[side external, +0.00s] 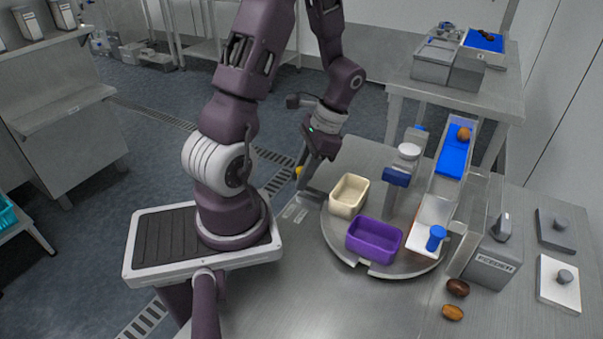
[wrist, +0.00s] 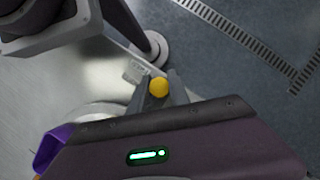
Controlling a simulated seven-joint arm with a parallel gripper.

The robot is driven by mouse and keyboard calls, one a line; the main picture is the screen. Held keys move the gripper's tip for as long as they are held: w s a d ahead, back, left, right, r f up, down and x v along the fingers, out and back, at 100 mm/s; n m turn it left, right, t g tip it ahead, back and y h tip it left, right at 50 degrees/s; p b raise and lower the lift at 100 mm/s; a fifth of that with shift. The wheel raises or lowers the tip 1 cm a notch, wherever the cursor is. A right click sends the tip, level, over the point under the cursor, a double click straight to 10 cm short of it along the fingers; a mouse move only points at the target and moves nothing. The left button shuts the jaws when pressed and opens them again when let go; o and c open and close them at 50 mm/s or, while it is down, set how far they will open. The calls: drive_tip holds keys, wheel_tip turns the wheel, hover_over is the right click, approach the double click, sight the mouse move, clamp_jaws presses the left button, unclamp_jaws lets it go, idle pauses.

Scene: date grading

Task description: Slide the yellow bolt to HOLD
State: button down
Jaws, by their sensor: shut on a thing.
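The yellow bolt (wrist: 159,87) shows as a round yellow knob between my gripper's fingers in the wrist view. My gripper (wrist: 158,92) is shut on it. In the side external view, the yellow bolt (side external: 299,170) is a small yellow spot beside the fingertips of my gripper (side external: 303,172), at the table's far left edge. A small plate (wrist: 135,72) lies on the metal next to the bolt; it also shows in the side external view (side external: 295,212). I cannot read any HOLD mark, and the bolt's lower part is hidden.
A round turntable (side external: 345,246) carries a cream bin (side external: 349,193) and a purple bin (side external: 374,238) close to my gripper. A chute with a blue belt (side external: 453,160) stands to the right. Two dates (side external: 457,287) lie on the table's front right. The table's front middle is clear.

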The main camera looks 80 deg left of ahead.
drive_tip(key=shift+w+d, duration=1.2)
drive_tip(key=shift+w, duration=0.05)
drive_tip(key=c, duration=1.4)
unclamp_jaws()
drive_tip(key=shift+o, duration=0.2)
drive_tip(key=shift+r, duration=0.15)
drive_tip(key=v, duration=0.7)
